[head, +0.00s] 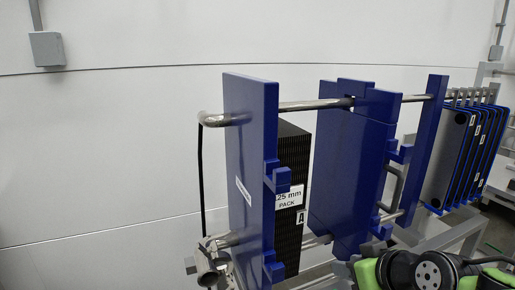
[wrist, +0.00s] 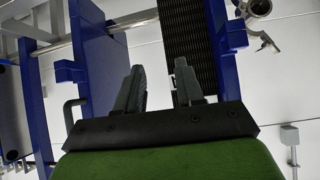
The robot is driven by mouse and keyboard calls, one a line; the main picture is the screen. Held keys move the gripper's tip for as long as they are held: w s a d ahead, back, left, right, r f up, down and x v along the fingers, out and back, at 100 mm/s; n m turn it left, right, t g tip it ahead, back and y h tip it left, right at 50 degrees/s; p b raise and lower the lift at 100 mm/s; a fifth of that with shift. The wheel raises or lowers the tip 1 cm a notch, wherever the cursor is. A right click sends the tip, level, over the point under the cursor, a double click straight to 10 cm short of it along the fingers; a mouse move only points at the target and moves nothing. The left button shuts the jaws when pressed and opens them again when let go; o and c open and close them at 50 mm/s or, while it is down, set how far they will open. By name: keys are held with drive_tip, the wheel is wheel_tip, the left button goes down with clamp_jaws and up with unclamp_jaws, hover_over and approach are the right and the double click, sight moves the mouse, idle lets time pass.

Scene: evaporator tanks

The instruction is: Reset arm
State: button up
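My gripper (wrist: 158,90) shows in the wrist view with its two grey fingers apart and nothing between them. It points toward the blue plate frame, and no contact with it shows. In the head view part of my green and black arm (head: 430,272) is at the lower right, and the fingers are out of that picture. The blue front plate (head: 250,170) stands upright at the centre of the head view. A black plate pack (head: 291,230) with a white label stands behind it.
A second blue plate (head: 350,170) and a blue post (head: 430,150) stand to the right, joined by metal bars (head: 315,104). Several dark blue-edged plates (head: 450,150) hang at far right. A pipe fitting (head: 208,265) is at lower left.

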drive_tip(key=s+a+f+m+g+h, duration=0.2)
drive_tip(key=s, duration=0.8)
drive_tip(key=s+a+f+m+g+h, duration=0.1)
drive_tip(key=s+a+f+g, duration=0.15)
drive_tip(key=s, duration=0.75)
wheel_tip(320, 180, up, 14)
drive_tip(key=p, duration=1.4)
drive_tip(key=shift+w+a+r, duration=0.15)
drive_tip(key=shift+w+r, duration=0.05)
drive_tip(key=shift+w, duration=0.1)
